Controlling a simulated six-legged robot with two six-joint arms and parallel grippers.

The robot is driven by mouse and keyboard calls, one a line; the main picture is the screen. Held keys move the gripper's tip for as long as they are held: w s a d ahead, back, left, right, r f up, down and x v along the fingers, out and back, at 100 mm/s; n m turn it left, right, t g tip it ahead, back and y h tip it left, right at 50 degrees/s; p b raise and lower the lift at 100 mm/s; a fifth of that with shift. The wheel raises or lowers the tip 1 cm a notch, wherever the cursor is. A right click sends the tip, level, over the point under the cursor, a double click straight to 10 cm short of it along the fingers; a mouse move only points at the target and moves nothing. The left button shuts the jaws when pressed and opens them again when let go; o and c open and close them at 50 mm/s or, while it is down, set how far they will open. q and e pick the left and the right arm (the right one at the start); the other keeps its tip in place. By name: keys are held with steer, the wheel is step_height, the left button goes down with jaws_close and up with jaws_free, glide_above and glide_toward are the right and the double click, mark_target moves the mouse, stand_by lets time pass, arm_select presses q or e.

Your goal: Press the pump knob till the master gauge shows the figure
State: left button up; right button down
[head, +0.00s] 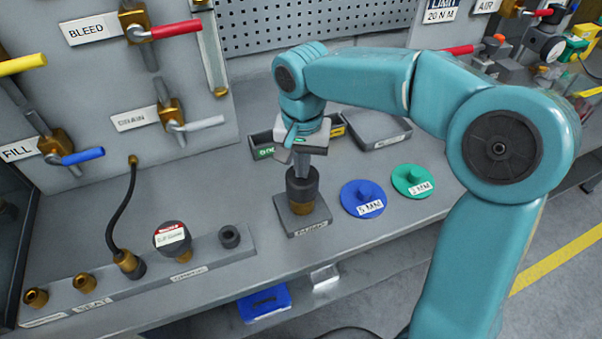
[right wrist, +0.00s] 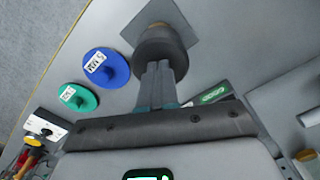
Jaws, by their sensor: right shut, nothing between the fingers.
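The pump knob (head: 302,186) is a dark cylinder on a brass stem over a grey square base labelled PUMP. It shows in the right wrist view (right wrist: 161,47) at the top. My right gripper (head: 303,168) is above the knob, pointing down, shut and empty. In the right wrist view its fingertips (right wrist: 157,72) are at the knob and appear to touch it. I cannot identify the master gauge or read a figure. A round piece with a red-and-white label (head: 171,236) stands on the rail at left. My left gripper is not in view.
A blue disc (head: 362,197) and a green disc (head: 413,181) lie right of the pump. A small tray (head: 265,147) and a grey block (head: 375,130) are behind it. Valve handles line the left panel. A black hose (head: 122,210) runs down to the rail (head: 230,251).

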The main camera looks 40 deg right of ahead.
mark_target(303, 181)
steer(key=shift+f+b, duration=1.85)
steer(key=shift+f, duration=0.7)
steer(key=shift+r+p, duration=2.9)
steer(key=shift+r, duration=0.5)
steer(key=shift+f, duration=0.25)
steer(key=shift+r, duration=0.3)
stand_by(0.3)
step_height(303, 181, up, 5)
steer(key=p, duration=0.4)
steer(key=shift+p, duration=0.4)
